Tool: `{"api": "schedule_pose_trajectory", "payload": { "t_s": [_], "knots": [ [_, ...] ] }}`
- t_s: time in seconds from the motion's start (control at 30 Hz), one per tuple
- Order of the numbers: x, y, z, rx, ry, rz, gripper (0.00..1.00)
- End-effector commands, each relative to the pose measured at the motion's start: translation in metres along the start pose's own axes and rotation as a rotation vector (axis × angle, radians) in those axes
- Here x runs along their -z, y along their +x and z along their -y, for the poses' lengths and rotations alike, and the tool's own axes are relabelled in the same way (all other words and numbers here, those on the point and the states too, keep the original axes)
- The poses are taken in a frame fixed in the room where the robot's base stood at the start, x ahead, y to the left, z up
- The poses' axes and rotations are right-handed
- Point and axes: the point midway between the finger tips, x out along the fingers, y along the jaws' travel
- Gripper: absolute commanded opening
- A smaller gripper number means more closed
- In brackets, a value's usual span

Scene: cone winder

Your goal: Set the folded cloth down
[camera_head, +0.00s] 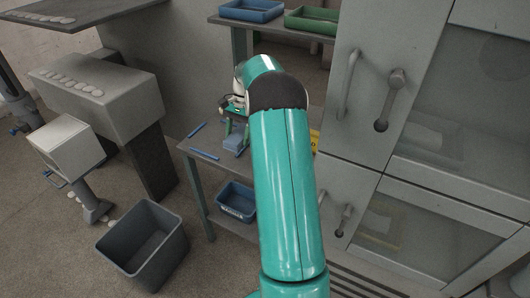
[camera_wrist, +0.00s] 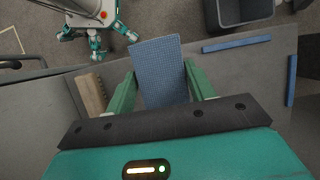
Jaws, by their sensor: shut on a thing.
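My gripper (camera_wrist: 161,88) is shut on the folded cloth (camera_wrist: 159,62), a blue, finely checked flat piece. In the wrist view the cloth sticks out between the two green fingers, with its far end free. In the head view the cloth (camera_head: 236,144) shows below my gripper (camera_head: 236,122), over the grey table (camera_head: 196,172). I cannot tell whether the cloth touches the tabletop. My arm hides part of the table.
Blue strips (camera_head: 205,154) lie on the table's left part. A blue bin (camera_head: 236,199) is on the lower shelf, and a grey bin (camera_head: 146,244) stands on the floor. A brown block (camera_wrist: 91,93) lies left of my gripper. Grey cabinets (camera_head: 375,110) stand at right.

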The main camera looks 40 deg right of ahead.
Motion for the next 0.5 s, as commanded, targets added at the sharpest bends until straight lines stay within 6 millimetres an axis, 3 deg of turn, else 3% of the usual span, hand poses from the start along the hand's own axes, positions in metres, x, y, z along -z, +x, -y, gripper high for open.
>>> {"api": "schedule_pose_trajectory", "payload": {
  "t_s": [0.2,0.5],
  "knots": [
    [0.038,0.017,-0.035,-0.001,0.004,0.003,0.32],
    [0.069,0.041,-0.054,0.000,-0.001,0.000,0.32]
  ]
}}
